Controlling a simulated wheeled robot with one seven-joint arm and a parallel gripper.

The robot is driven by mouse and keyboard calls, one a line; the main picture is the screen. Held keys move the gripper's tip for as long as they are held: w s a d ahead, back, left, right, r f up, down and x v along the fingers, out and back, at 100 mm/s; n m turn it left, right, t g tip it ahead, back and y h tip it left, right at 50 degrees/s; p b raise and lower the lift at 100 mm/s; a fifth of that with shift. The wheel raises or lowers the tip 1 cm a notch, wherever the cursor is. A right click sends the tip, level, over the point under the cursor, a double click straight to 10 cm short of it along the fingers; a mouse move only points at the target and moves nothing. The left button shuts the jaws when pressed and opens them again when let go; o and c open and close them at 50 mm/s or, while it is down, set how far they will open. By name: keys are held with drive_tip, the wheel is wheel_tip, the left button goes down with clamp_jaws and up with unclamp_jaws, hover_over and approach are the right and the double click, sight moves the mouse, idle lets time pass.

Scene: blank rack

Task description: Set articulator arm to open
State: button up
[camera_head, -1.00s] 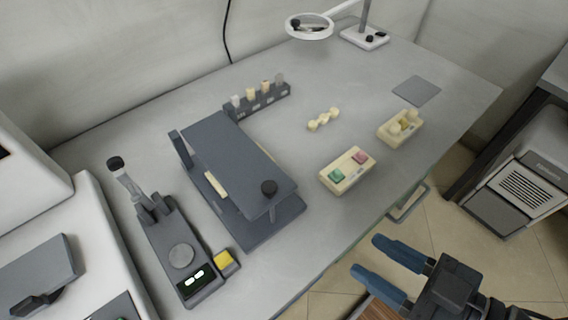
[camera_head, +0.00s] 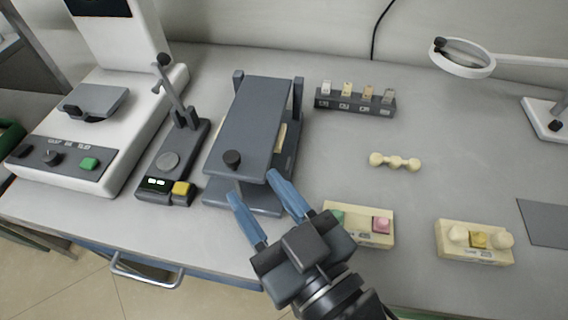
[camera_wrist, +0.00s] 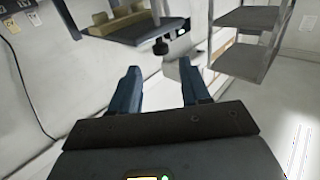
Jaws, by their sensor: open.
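The articulator (camera_head: 250,115) is a dark grey hinged device on the bench, with a flat upper plate tilted over a lower base plate (camera_head: 242,203). A cream piece (camera_head: 281,137) shows between the plates at the right side. My gripper (camera_head: 252,197) has blue fingers spread apart, empty, at the articulator's front right edge; I cannot tell whether it touches.
Left of the articulator stand a small device with a yellow button (camera_head: 183,189) and a white machine (camera_head: 118,130). A magnifier ring (camera_head: 462,58) overhangs.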

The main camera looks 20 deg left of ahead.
sight(235, 162)
drive_tip(key=shift+p+x, duration=0.6)
drive_tip(key=shift+x, duration=3.35)
drive_tip(key=shift+r, duration=0.1)
drive_tip(key=shift+c, duration=0.5)
clamp_jaws()
